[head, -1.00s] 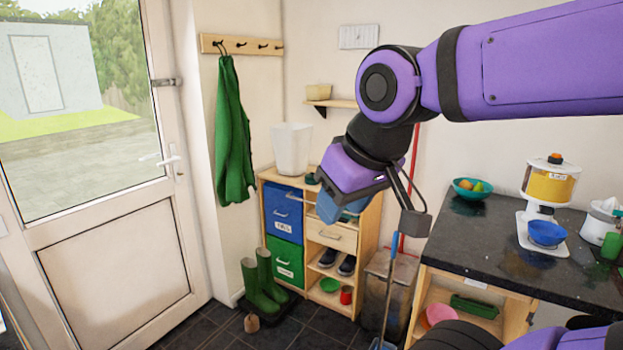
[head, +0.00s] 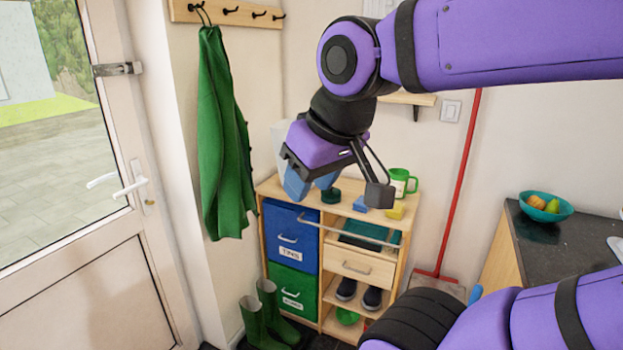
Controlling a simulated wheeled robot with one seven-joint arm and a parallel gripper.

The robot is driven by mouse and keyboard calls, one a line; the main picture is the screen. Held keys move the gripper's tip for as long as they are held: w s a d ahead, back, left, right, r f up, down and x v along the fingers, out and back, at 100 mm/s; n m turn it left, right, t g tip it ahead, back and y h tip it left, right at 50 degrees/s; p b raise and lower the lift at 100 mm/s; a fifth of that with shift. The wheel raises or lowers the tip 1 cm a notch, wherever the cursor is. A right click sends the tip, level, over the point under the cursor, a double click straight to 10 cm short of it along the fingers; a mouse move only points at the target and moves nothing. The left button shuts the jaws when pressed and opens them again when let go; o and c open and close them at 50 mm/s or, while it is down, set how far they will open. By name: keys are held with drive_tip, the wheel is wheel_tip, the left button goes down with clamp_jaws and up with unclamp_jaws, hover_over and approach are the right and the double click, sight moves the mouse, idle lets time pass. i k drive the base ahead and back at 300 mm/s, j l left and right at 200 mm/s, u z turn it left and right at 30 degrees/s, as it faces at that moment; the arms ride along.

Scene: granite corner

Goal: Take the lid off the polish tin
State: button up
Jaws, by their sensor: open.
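A small round dark green tin (head: 331,196) sits on top of the wooden cabinet (head: 272,188). It looks like the polish tin, but a separate lid cannot be made out at this size. My gripper (head: 311,184) is open, with its blue fingertips pointing down near the tin, to its left in the picture. The gripper partly overlaps the cabinet top, and I see nothing between its fingers. Whether it touches anything cannot be told.
A blue block (head: 360,204), a yellow block (head: 395,211) and a green mug (head: 401,182) stand right of the tin. A white bin (head: 281,140) is behind my gripper. A rail (head: 350,232) runs along the cabinet front. A dark counter (head: 560,240) is at right.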

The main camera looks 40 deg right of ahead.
sight(332, 193)
drive_tip(key=i+l+z, duration=0.1)
drive_tip(key=i+z, duration=0.3)
drive_tip(key=i, duration=0.95)
drive_tip(key=z, duration=1.15)
